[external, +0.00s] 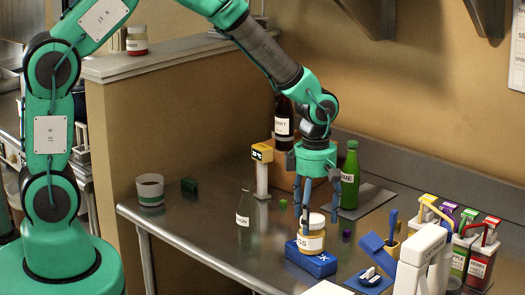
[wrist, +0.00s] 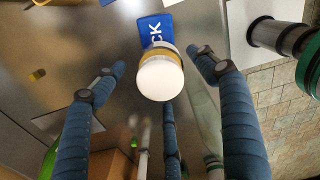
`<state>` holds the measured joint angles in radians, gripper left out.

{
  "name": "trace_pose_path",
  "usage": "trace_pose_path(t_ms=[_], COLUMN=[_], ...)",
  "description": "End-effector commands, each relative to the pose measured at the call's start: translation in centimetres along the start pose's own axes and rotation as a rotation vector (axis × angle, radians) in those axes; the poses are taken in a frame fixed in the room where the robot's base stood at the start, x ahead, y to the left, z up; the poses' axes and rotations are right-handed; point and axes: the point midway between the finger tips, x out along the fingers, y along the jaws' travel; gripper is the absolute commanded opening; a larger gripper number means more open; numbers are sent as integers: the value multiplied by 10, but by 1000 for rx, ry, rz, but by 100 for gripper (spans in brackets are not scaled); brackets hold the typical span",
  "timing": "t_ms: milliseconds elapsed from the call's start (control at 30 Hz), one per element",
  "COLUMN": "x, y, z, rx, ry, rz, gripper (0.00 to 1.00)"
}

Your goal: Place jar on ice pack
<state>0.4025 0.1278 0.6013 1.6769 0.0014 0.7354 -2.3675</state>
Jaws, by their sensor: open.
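The jar (external: 311,238), with a pale lid, a white label and amber contents, stands upright on the blue ice pack (external: 320,266) near the table's front edge. My gripper (external: 316,208) is open above the jar, with its fingers pointing down and spread around the lid. In the wrist view, the jar's white lid (wrist: 160,78) sits between the spread blue fingers, apart from them. The ice pack (wrist: 153,28) sticks out beyond the jar there. The jar's base is hidden from above in that view.
A clear bottle (external: 245,220) stands left of the jar, and a green bottle (external: 350,178) stands behind. A blue box (external: 378,250) and labelled containers (external: 480,255) crowd the right.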

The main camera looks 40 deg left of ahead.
Motion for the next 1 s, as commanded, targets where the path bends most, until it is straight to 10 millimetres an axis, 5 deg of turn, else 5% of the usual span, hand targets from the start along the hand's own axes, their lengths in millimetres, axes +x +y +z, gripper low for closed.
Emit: trace_pose_path(t_ms=[400,1000], x=[-53,-57], y=[0,0], z=[0,0], rx=[0,0], ry=[0,0], rz=[0,0], gripper=[72,72])
